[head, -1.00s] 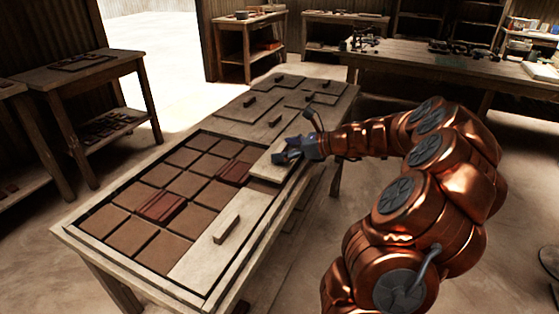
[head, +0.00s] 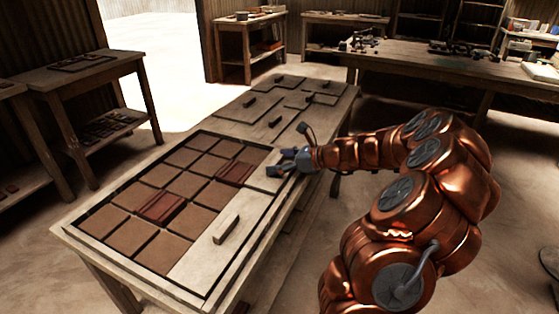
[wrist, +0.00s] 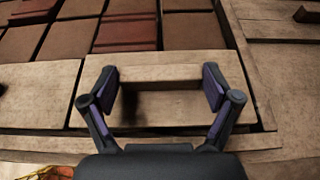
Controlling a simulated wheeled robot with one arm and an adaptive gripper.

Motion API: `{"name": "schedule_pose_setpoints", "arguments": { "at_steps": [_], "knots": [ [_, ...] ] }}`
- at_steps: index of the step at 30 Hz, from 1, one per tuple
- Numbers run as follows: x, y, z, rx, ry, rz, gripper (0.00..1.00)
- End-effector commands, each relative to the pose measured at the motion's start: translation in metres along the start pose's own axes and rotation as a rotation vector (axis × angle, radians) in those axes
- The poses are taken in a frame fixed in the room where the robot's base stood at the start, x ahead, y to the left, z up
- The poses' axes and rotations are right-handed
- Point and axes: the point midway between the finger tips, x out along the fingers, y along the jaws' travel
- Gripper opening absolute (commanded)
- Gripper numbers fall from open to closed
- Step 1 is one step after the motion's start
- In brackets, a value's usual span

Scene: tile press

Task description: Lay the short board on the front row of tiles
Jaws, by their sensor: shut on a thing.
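The short board (head: 262,186), pale wood with a raised handle, is at the front row of the tile frame, nearest me. It lies in line with the long board (head: 215,245), and it covers the tiles beneath it. In the wrist view the short board (wrist: 180,110) looks roughly level with the long board (wrist: 35,95) on its left, a narrow gap between them. I cannot tell if it rests fully. My gripper (head: 276,166) is shut on its handle, one finger at each end, as the wrist view (wrist: 160,88) shows. Brown tiles (head: 160,243) behind stay uncovered.
Two dark red blocks (head: 161,208) (head: 235,173) sit on the tiles. More handled boards (head: 275,121) lie on the table's far end. A wooden side table (head: 80,72) stands left, a long workbench (head: 440,62) at the back right. Floor shows around the table.

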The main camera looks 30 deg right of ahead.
Motion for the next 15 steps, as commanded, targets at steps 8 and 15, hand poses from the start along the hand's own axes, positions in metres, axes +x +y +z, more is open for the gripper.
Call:
{"name": "schedule_pose_setpoints", "arguments": {
  "at_steps": [8,15],
  "knots": [
    [0.0021,0.0003,-0.0048,0.0,0.0,0.001,0.92],
    [0.0021,0.0001,-0.0049,0.0,0.0,0.0,1.0]
  ]
}}
